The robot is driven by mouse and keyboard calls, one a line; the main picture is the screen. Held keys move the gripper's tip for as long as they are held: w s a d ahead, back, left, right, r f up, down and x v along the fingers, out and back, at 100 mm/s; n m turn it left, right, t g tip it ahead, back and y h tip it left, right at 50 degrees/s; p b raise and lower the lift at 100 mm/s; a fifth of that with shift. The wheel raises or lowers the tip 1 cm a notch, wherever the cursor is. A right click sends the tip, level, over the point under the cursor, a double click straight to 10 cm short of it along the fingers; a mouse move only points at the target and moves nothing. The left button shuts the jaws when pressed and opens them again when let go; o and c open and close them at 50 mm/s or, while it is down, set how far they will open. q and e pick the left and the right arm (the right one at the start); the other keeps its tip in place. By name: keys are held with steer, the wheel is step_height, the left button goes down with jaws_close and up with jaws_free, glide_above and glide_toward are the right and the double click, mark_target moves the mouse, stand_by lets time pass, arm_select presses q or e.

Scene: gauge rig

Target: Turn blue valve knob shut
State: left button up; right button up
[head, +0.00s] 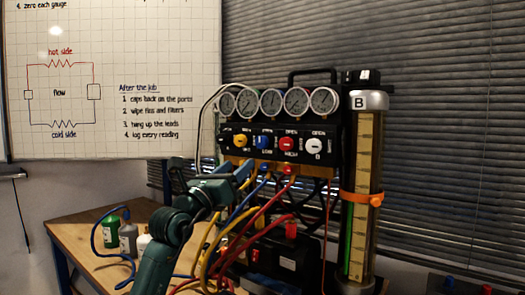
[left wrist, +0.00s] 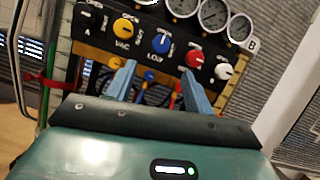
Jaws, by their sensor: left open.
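The blue valve knob (head: 264,142) is on the black panel of the gauge rig, between the yellow knob (head: 240,141) and the red knob (head: 286,145). It also shows in the left wrist view (left wrist: 161,43), with the word LOW below it. My left gripper (left wrist: 158,72) is open and empty. Its two fingers point at the panel, and the blue knob shows above and between the fingertips, apart from them. In the head view my left gripper (head: 243,171) is below and left of the knob. My right gripper is not in view.
Round gauges (head: 271,103) sit above the knobs; a white knob (head: 314,146) is at the right. Yellow, blue and red hoses (head: 262,205) hang below the panel. A clear cylinder (head: 362,200) stands at the right. Small bottles (head: 128,236) are on the wooden table (head: 85,235).

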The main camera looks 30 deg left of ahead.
mark_target(260, 146)
arm_select(q)
steer(key=p+x, duration=0.2)
steer(key=x, duration=0.9)
steer(key=shift+w+r, duration=0.1)
steer(key=shift+w, duration=0.05)
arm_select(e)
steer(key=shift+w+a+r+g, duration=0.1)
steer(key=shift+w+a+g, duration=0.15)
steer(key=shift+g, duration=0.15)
arm_select(q)
steer(key=c, duration=1)
steer(key=shift+o, duration=0.2)
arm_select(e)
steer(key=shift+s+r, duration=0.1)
